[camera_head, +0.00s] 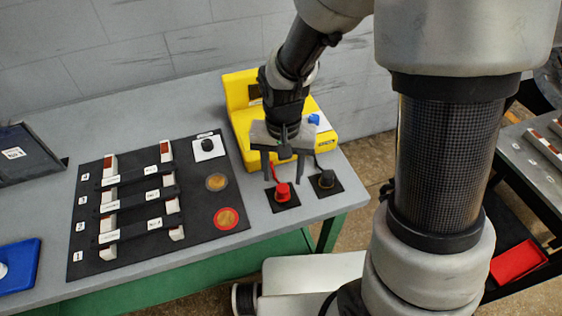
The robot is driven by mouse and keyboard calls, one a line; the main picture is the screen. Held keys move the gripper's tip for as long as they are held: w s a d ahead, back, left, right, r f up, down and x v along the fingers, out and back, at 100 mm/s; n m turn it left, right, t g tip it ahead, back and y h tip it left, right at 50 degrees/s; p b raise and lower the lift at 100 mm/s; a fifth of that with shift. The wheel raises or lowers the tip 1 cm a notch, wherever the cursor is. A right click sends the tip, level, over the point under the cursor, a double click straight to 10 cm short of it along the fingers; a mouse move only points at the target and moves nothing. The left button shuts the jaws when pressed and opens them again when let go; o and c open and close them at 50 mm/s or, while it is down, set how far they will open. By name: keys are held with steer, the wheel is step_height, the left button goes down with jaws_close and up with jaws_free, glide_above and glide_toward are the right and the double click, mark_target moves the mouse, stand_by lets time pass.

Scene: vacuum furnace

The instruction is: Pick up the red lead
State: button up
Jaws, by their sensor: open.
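The red lead (282,191) sits on a small black pad near the right end of the grey table, with its upper part rising toward my gripper. My gripper (290,165) hangs just above and behind it, pointing down, with its two fingers apart. The red lead's top end shows beside the left finger; I cannot tell whether they touch. A black lead (326,179) stands on its own pad to the right of the red one.
A yellow device (238,92) stands behind my gripper. A black mat (90,235) with several labelled bars and round discs lies to the left. A blue tray (20,268) is at the far left. The table's front edge (300,225) is close to the leads.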

mark_target(283, 188)
steer(key=f, duration=0.5)
steer(key=w+f, duration=0.1)
steer(key=f, duration=0.2)
steer(key=shift+f, duration=0.1)
jaws_close()
